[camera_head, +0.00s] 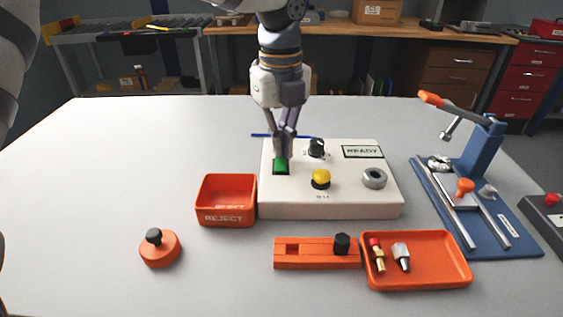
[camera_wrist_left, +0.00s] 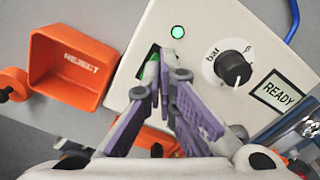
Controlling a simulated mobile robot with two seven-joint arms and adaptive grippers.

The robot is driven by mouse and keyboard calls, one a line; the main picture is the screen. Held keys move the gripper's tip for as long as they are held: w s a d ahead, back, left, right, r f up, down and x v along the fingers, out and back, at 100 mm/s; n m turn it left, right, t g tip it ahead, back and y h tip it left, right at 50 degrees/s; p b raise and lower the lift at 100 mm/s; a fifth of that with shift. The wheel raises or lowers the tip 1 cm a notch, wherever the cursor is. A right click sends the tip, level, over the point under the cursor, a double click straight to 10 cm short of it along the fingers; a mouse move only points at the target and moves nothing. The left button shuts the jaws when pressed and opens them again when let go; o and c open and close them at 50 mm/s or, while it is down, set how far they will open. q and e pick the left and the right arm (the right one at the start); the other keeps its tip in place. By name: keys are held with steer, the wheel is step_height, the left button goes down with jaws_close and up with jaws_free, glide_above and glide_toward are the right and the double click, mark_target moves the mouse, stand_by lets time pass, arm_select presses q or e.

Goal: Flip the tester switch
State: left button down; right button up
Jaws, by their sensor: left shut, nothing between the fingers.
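The tester (camera_head: 330,208) is a cream box in the middle of the table. Its green switch (camera_head: 280,168) is at the left of the top face. It also shows in the left wrist view (camera_wrist_left: 150,72), partly hidden by the fingers, in a dark slot. A green lamp (camera_wrist_left: 177,32) glows beside the slot. The small display (camera_head: 362,152) reads READY. My left gripper (camera_head: 283,153) points down, shut and empty, with its tips right at the switch; I cannot tell whether they touch. The purple fingers show in the wrist view (camera_wrist_left: 170,75). My right gripper is not in view.
The tester top also carries a black knob (camera_head: 316,147), a yellow button (camera_head: 321,178) and a metal ring port (camera_head: 374,178). An orange REJECT bin (camera_head: 227,215) stands left. An orange tray (camera_head: 440,280) with small fittings lies in front. A blue clamp fixture (camera_head: 480,190) stands right.

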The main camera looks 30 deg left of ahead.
mark_target(281, 159)
arm_select(q)
steer(key=shift+f, duration=0.65)
steer(key=shift+r+p, duration=0.5)
steer(key=shift+r, duration=3.05)
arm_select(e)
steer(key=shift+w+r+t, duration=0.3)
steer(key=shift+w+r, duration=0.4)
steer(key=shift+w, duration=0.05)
arm_select(q)
steer(key=shift+f, duration=0.1)
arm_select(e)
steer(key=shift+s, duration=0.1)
